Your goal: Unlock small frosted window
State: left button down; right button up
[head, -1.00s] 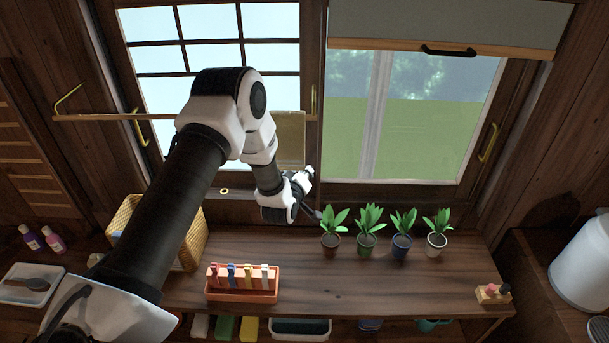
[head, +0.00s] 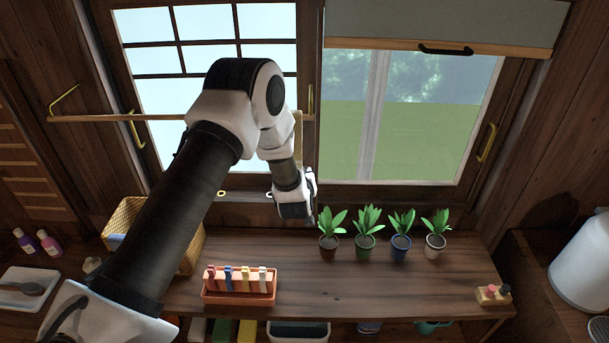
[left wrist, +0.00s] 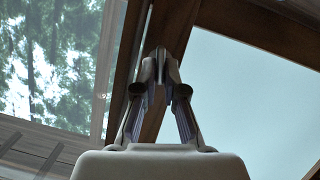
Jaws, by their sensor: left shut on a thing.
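The gridded, pale-paned window (head: 205,62) stands at the upper left in the head view, in a dark wooden frame. My left gripper (head: 312,212) is low by the upright between this window and the clear window (head: 420,130). In the left wrist view my left gripper (left wrist: 159,62) has its fingertips together in front of a dark wooden upright (left wrist: 172,45). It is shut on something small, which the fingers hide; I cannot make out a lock. A pale pane (left wrist: 255,90) shows to the right there. My right gripper is not in view.
Potted plants (head: 365,246) line the wooden counter (head: 400,285) close to my left gripper. An orange tray (head: 240,297) with clips and a yellow basket (head: 190,252) stand left. A rail (head: 100,118) crosses the gridded window. The counter's right part is mostly clear.

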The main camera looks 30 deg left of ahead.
pick_arm(q)
jog(key=c, duration=1.6)
grip_release()
jog(key=shift+o, duration=0.3)
jog(key=shift+w+f, duration=0.15)
